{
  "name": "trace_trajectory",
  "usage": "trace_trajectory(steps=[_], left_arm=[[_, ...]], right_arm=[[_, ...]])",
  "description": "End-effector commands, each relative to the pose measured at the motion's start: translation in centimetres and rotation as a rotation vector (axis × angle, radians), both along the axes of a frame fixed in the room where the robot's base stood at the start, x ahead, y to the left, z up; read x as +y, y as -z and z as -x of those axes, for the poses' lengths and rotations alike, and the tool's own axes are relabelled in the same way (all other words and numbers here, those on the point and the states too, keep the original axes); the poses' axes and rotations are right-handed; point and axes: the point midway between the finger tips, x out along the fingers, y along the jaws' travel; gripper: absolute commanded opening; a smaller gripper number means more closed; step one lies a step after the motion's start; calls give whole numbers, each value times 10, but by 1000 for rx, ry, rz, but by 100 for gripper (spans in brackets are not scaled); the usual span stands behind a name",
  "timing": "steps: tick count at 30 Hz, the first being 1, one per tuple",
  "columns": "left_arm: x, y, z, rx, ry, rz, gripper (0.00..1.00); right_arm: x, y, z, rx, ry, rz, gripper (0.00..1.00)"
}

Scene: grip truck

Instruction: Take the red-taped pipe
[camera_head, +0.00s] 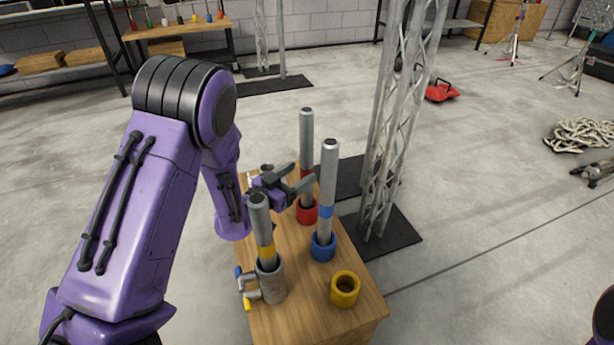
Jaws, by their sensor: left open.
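The red-taped pipe (307,135) is a grey metal tube standing upright in a red holder (307,213) at the back of a wooden crate-like stand. Part of its red tape shows just above the left gripper's fingers. My left gripper (304,177) is open, with its fingers pointing right at the pipe's lower part. The fingers overlap the pipe in the picture; I cannot tell whether they touch it or reach around it. My right gripper is out of view.
A blue-taped pipe (328,185) stands in a blue holder (323,246) just right of the gripper. A yellow-taped pipe (262,228) stands in a grey holder (270,282) in front. An empty yellow holder (345,288) sits at the front right. A lattice truss (392,130) rises behind the wooden stand (310,322).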

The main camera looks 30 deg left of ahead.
Motion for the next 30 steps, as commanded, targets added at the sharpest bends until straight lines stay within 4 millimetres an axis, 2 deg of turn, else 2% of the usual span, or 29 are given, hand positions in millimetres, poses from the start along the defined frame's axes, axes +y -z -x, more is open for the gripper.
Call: trace_trajectory(steps=[9, 12, 17, 18, 24, 30], left_arm=[[-15, 4, -48, 0, 1, 0, 66], [-17, 3, -55, 1, -1, 2, 66], [-17, 2, -55, 3, -1, 2, 66], [-17, 2, -55, 3, -1, 2, 62], [-17, 2, -55, 3, -1, 2, 0], [-16, 1, -55, 1, -1, 2, 0]], right_arm=[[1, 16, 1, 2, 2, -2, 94], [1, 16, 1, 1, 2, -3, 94], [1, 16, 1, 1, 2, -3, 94], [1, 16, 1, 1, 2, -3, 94], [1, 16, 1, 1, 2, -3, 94], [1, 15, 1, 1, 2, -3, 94]])
